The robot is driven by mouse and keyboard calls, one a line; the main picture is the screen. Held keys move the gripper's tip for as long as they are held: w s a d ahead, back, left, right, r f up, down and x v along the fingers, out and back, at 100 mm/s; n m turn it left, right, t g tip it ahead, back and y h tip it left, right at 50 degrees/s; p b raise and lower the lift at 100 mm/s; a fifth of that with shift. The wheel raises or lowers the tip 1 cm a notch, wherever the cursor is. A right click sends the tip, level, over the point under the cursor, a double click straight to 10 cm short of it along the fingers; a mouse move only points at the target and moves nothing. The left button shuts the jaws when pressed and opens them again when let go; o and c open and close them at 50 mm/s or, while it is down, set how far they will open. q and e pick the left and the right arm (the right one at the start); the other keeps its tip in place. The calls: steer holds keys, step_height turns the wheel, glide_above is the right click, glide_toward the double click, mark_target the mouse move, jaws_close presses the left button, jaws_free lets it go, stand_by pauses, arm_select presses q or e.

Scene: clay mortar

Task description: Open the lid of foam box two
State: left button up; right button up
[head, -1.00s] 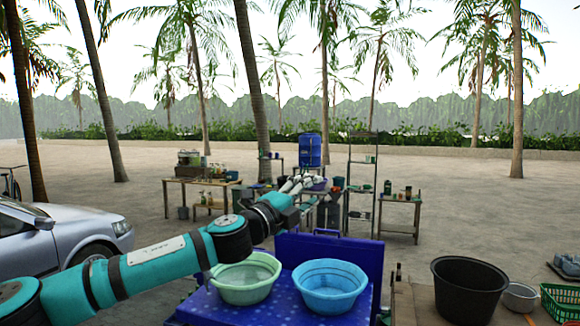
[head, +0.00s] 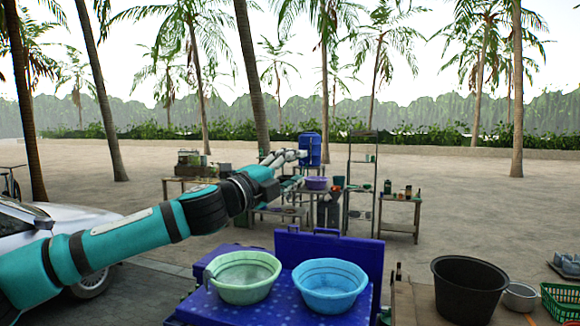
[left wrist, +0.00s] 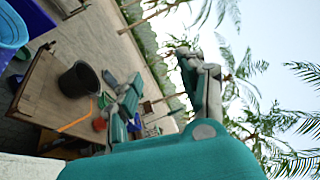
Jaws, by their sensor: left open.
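A dark blue foam box (head: 210,304) with a spotted top stands at the front centre of the head view. A blue upright panel (head: 352,252) with handles on its top edge rises behind the basins. I cannot tell which part belongs to foam box two. My left gripper (head: 298,155) is in the air, up and behind the blue box, apart from it, open and empty. In the left wrist view its fingers (left wrist: 165,90) are spread apart against sky and sand. My right gripper is out of view.
A green basin (head: 243,292) and a light blue basin (head: 329,296) stand on the blue top. A black bucket (head: 467,302), a metal bowl (head: 520,297) and a green basket (head: 562,300) are at right. A silver car (head: 60,228) is at left.

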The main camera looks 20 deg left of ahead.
arm_select(q)
steer(key=shift+s+a+r, duration=0.15)
steer(key=shift+s+r, duration=0.15)
steer(key=shift+r, duration=0.05)
steer(key=shift+w, duration=0.1)
